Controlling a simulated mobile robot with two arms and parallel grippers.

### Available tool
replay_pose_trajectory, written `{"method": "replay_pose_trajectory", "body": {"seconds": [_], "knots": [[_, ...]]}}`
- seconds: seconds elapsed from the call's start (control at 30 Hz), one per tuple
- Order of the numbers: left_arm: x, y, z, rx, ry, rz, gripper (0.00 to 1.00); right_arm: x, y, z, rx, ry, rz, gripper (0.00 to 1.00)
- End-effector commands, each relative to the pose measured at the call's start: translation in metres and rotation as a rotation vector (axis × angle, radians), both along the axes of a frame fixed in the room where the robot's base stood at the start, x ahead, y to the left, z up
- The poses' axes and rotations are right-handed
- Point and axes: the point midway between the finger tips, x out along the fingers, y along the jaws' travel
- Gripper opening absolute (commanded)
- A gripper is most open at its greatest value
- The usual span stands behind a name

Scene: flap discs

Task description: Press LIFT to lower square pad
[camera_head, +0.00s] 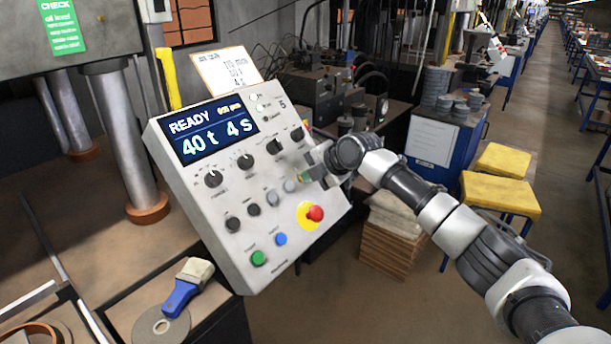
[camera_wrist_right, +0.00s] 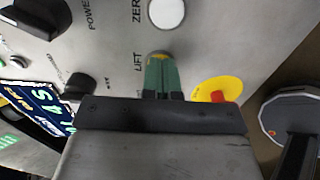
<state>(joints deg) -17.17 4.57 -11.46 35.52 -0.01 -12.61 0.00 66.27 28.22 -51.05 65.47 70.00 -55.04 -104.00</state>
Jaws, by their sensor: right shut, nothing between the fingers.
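The grey control panel (camera_head: 190,215) carries a display (camera_head: 208,130) reading READY, 40 t and 4 s. My right gripper (camera_head: 305,177) is shut and empty, its fingertips at the panel's right side. In the right wrist view its green fingertips (camera_wrist_right: 160,76) are together beside the LIFT label (camera_wrist_right: 138,62). They cover the spot where the LIFT button would be; I cannot tell whether they touch it. A white button (camera_wrist_right: 166,13) labelled ZERO is clear of the fingers. I cannot make out a square pad. My left gripper is not in view.
A red emergency stop (camera_head: 315,213) on a yellow disc sits below the gripper on the panel. Green (camera_head: 258,258) and blue (camera_head: 281,239) buttons are lower left. A blue-handled brush (camera_head: 187,288) lies at the front. Yellow-topped stools (camera_head: 500,195) stand right.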

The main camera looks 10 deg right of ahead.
Motion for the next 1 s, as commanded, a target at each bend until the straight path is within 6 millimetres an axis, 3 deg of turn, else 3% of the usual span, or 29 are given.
{"method": "replay_pose_trajectory", "body": {"seconds": [0.2, 1.0], "knots": [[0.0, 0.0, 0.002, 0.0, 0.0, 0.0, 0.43, -0.001, -0.001, 0.001, -0.001, 0.002, 0.001, 0.0], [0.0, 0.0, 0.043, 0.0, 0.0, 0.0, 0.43, -0.039, -0.031, 0.043, -0.001, 0.001, 0.0, 0.0]]}}
